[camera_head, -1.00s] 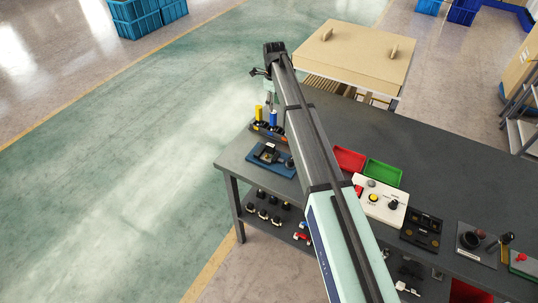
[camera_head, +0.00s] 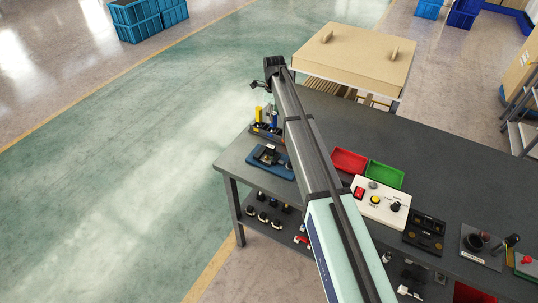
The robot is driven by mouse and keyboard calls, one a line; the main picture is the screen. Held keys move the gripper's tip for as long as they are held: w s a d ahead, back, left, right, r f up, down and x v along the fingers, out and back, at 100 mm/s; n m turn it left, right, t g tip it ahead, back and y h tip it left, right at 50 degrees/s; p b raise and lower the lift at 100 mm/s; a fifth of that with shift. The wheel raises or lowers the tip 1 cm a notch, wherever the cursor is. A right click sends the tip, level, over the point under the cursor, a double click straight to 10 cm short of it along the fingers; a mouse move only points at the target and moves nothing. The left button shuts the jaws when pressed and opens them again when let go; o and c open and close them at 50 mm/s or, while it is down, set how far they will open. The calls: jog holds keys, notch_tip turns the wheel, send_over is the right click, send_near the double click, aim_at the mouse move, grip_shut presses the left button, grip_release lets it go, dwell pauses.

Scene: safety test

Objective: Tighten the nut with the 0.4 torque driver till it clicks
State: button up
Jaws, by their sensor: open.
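Two torque drivers, one yellow (camera_head: 259,112) and one blue (camera_head: 273,119), stand upright in a dark rack (camera_head: 264,131) at the left end of the bench. Their markings are too small to read, so I cannot tell which is the 0.4. A blue fixture (camera_head: 261,167) with a dark block on it lies just in front of the rack. The nut is too small to make out. My gripper (camera_head: 258,85) is over the far left corner of the bench, behind and above the drivers. It is open, partly hidden by my arm, and nothing shows in it.
Red (camera_head: 349,161) and green (camera_head: 384,174) trays lie right of my arm. A white control box (camera_head: 380,204) and dark devices (camera_head: 424,232) stand along the front edge. A wooden-topped cart (camera_head: 353,55) is behind the bench. The bench's back right is clear.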

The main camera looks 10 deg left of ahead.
grip_shut()
jog(key=shift+r, duration=0.15)
jog(key=shift+r+p, duration=1.45)
jog(key=shift+r, duration=1.7)
